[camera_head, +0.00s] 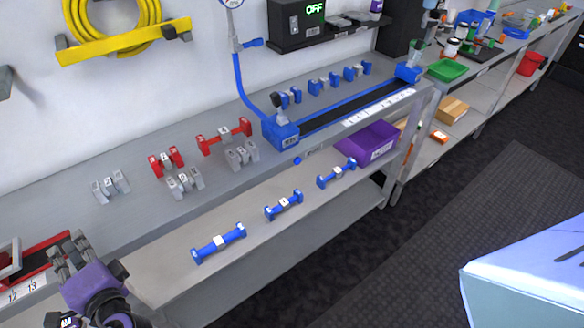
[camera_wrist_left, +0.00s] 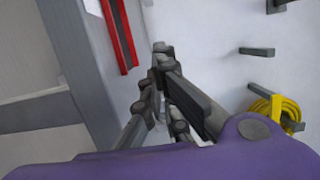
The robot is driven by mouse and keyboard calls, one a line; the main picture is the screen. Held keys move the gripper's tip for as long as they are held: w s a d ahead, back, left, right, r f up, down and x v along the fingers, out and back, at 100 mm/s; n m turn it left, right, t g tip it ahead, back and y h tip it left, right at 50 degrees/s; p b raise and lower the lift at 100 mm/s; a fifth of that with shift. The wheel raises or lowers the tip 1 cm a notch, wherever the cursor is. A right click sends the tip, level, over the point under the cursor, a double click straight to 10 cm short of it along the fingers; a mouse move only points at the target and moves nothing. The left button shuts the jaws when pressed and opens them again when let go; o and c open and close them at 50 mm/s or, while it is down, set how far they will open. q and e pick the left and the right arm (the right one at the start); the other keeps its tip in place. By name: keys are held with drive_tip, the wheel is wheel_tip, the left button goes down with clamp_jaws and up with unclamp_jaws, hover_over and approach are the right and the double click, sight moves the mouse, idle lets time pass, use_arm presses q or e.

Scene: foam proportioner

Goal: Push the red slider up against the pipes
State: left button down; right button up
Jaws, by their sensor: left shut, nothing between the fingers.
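A red fixture with a black bed and a white number strip (camera_head: 22,292) reading 12 and 13 is cut off at the left edge of the head view. A red rail (camera_wrist_left: 120,35) shows at the top of the left wrist view. No pipes show in the visible part of this fixture. My left gripper (camera_head: 72,243), with a purple wrist, is shut and empty at the fixture's right end. Its fingers (camera_wrist_left: 160,60) point toward the wall. My right gripper is out of view.
Two red pipe pieces (camera_head: 223,137) (camera_head: 166,160) and several grey blocks (camera_head: 111,185) stand on the bench. A blue fixture (camera_head: 281,132) with a black bed is farther right. Blue pipe pieces (camera_head: 218,242) lie on the lower shelf. A yellow hose (camera_head: 112,25) hangs on the wall.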

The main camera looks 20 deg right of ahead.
sight(5, 263)
use_arm(q)
drive_tip(key=x, duration=0.6)
drive_tip(key=shift+w+r+p, duration=0.1)
drive_tip(key=shift+r+p, duration=0.1)
drive_tip(key=shift+p, duration=0.2)
drive_tip(key=a, duration=0.1)
drive_tip(key=s+a+p, duration=0.1)
drive_tip(key=a, duration=0.1)
drive_tip(key=shift+s, duration=0.1)
drive_tip(key=shift+a+f, duration=0.2)
drive_tip(key=shift+a, duration=0.1)
drive_tip(key=a, duration=0.2)
drive_tip(key=s+a+b, duration=0.1)
drive_tip(key=a, duration=0.2)
drive_tip(key=s+a, duration=0.1)
drive_tip(key=a, duration=0.2)
drive_tip(key=shift+s+f, duration=0.1)
drive_tip(key=shift+f, duration=0.05)
drive_tip(key=shift+a+r, duration=0.1)
drive_tip(key=shift+r, duration=0.15)
drive_tip(key=shift+a, duration=0.1)
